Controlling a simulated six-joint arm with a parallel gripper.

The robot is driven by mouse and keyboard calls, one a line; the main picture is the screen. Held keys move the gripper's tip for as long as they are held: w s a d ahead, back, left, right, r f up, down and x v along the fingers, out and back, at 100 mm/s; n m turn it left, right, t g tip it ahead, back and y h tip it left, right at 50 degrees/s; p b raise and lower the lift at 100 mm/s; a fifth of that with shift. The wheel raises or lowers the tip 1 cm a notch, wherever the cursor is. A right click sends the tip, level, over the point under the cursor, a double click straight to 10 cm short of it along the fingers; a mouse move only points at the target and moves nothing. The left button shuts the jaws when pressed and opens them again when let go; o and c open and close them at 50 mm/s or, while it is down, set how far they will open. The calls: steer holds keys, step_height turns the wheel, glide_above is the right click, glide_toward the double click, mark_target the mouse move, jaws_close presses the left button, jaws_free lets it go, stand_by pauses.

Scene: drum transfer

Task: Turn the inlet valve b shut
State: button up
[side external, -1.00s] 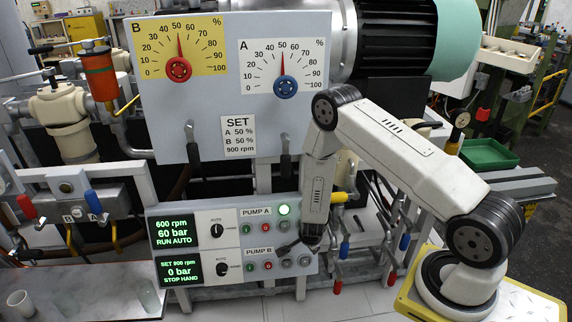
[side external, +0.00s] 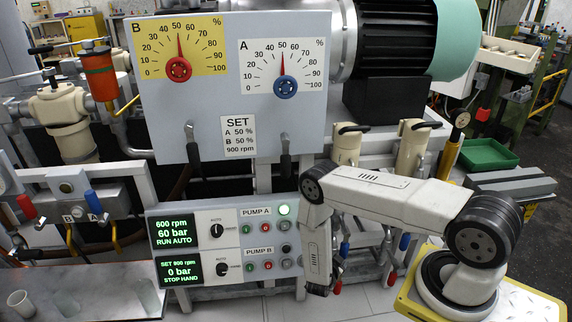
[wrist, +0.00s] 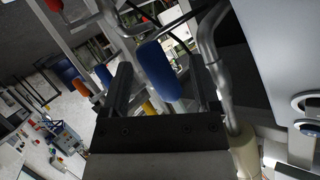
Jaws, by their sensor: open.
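In the wrist view my gripper (wrist: 164,92) is open, with one dark finger on each side. A blue valve handle (wrist: 158,75) shows between the fingers in the picture; I see no grip on it, and its depth is unclear. A red handle (wrist: 55,5), a second blue handle (wrist: 103,76) and an orange one (wrist: 79,86) lie farther left. No label there marks inlet valve b. In the side view my fingers are hidden by my wrist. A blue handle (side external: 404,242) and red handles (side external: 337,288) show near it.
The pump panel (side external: 205,297) is just left of my wrist. The gauge board (side external: 200,110) rises above it, with black levers (side external: 285,155) hanging below. Metal pipes (wrist: 212,50) run close to the right finger. Handles by B and A labels (side external: 80,216) are far left.

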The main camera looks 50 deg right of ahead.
mark_target(346, 242)
steer(key=shift+s+a+r+n+t+h, duration=0.2)
steer(key=shift+r+n+h, duration=0.1)
steer(key=shift+n+h, duration=0.2)
steer(key=shift+s+a+r+n+t+h, duration=0.15)
steer(key=shift+r+n+h, duration=0.1)
steer(key=shift+n+h, duration=0.25)
steer(key=r+n+h, duration=0.1)
steer(key=s+a+n+h, duration=0.1)
steer(key=shift+r+n, duration=0.3)
steer(key=shift+r, duration=0.1)
steer(key=shift+w+d, duration=0.25)
steer(key=shift+d, duration=1)
steer(key=shift+w+d, duration=0.3)
steer(key=shift+d, duration=1)
steer(key=shift+w+d, duration=0.25)
steer(key=shift+d, duration=1)
jaws_close()
